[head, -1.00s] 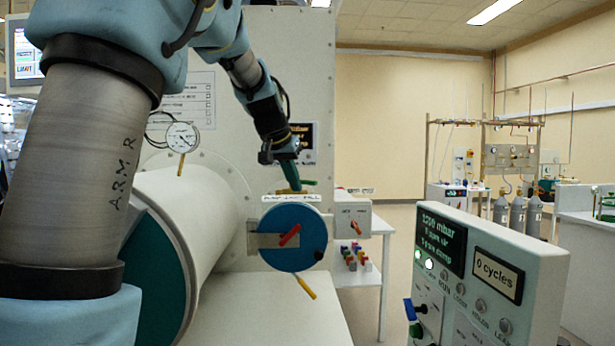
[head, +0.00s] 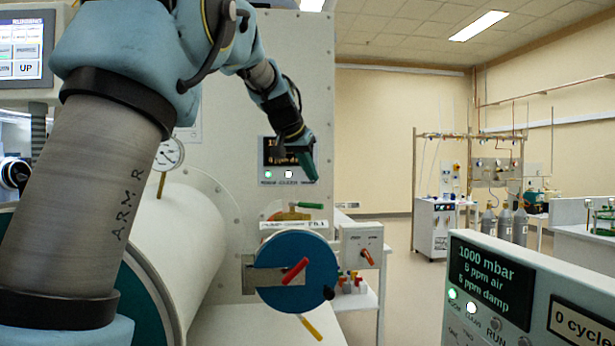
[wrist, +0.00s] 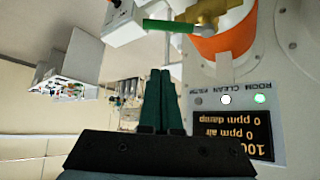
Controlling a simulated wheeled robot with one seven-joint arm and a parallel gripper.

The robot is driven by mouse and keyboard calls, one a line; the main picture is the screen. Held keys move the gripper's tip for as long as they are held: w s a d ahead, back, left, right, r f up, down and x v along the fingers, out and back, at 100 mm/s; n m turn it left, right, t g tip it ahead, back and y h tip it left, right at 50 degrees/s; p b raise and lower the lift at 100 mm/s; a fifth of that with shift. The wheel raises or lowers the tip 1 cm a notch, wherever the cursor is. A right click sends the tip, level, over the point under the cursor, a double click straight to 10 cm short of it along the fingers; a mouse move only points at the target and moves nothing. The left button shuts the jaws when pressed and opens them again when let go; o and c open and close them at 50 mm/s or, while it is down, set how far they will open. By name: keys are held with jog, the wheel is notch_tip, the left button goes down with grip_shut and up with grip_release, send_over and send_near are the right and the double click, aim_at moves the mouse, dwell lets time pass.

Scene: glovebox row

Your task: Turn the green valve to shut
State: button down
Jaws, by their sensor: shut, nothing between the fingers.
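The green valve is a green lever (head: 310,205) on a brass body (head: 290,215), above the blue round door in the head view. The lever sticks out sideways to the right, roughly level. In the wrist view, where the scene appears upside down, the green lever (wrist: 167,26) and brass body (wrist: 205,18) show at the top, beside an orange ring. My gripper (head: 311,175) is above the lever in the head view, in front of the small dark display, apart from the lever. Its dark green fingers (wrist: 160,74) are together and empty.
The blue door (head: 280,262) carries a red handle (head: 295,270); a yellow handle (head: 311,327) hangs below. A small switch box (head: 362,243) is right of the valve. A control panel (head: 500,285) stands at front right. The white cylinder (head: 185,240) is at left.

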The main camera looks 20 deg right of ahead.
aim_at(306, 205)
jog(key=p+x, duration=0.3)
jog(key=x, duration=0.5)
jog(key=shift+s+a+f+p, duration=0.25)
jog(key=shift+s+a+p, duration=0.2)
jog(key=shift+s+a, duration=0.25)
jog(key=shift+s+a+f+p, duration=0.2)
jog(key=shift+s+a+p, duration=0.25)
jog(key=shift+a, duration=0.35)
jog(key=shift+f+b, duration=0.1)
jog(key=shift+b, duration=0.3)
jog(key=shift+a+f+m+b, duration=0.1)
jog(key=shift+a+m+b, duration=0.05)
jog(key=shift+m+b, duration=0.25)
jog(key=shift+g+h, duration=0.3)
jog(key=shift+g, duration=0.1)
jog(key=shift+s+m+b, duration=0.1)
jog(key=shift+m+b, duration=0.3)
